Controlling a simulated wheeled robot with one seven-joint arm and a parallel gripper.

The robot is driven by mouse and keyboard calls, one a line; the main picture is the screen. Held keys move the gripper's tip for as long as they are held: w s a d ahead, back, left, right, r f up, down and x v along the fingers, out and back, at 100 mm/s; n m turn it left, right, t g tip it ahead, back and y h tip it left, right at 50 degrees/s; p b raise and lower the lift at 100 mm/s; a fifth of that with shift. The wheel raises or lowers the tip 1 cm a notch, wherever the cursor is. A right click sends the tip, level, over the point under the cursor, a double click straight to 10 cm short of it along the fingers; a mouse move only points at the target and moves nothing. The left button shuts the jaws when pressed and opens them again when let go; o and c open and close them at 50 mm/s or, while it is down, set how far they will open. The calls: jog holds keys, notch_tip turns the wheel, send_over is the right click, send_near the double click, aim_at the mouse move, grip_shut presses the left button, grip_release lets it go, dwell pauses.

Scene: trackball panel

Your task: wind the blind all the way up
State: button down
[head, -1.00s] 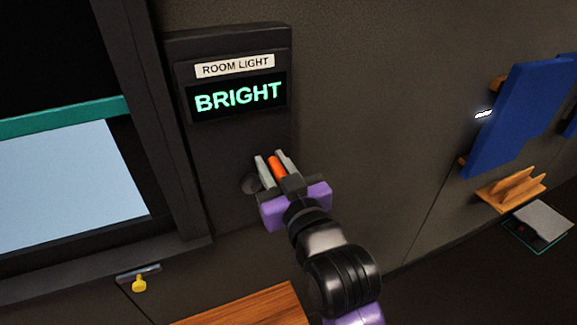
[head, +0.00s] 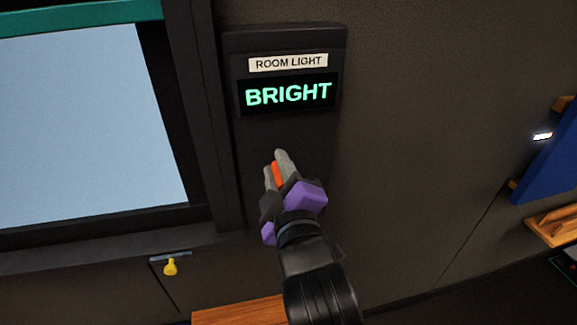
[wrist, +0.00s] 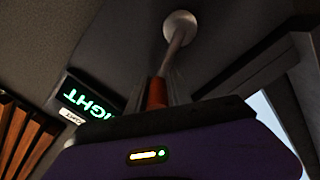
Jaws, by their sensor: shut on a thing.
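My gripper (head: 275,168) is shut on the orange crank handle (head: 277,174), below the room light sign on the dark panel. In the wrist view the handle (wrist: 157,93) sits between the fingers, and a pale crank arm (wrist: 175,50) runs from it to a round hub (wrist: 180,26) on the wall. The hub is hidden behind my gripper in the head view. The blind's teal bottom bar (head: 80,17) is at the top left edge of the head view, with the light blue pane (head: 85,125) bare below it. What lies above the bar is cut off.
The room light display (head: 288,95) reads BRIGHT. A yellow knob (head: 170,267) is on the wall below the window frame. A wooden surface (head: 240,310) lies under my arm. A blue panel (head: 548,160) and a wooden holder (head: 555,226) are at far right.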

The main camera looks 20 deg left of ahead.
aim_at(257, 179)
jog(key=n, duration=0.1)
jog(key=a+f+n, duration=0.1)
jog(key=shift+s+f+n, duration=0.1)
jog(key=shift+s+n, duration=0.25)
jog(key=shift+n, duration=0.05)
jog(key=f+n, duration=0.1)
jog(key=n, duration=0.1)
jog(key=a+f+n, duration=0.1)
jog(key=n, duration=0.1)
jog(key=s+n, duration=0.1)
jog(key=shift+a+f+n+b, duration=0.35)
jog(key=shift+f+n, duration=0.05)
jog(key=shift+s+a+f+n, duration=0.15)
jog(key=shift+f+n, duration=0.35)
jog(key=shift+n, duration=0.6)
jog(key=c, duration=1.3)
grip_release()
jog(key=shift+o, duration=0.2)
jog(key=shift+a, duration=0.1)
jog(key=shift+s+f, duration=0.1)
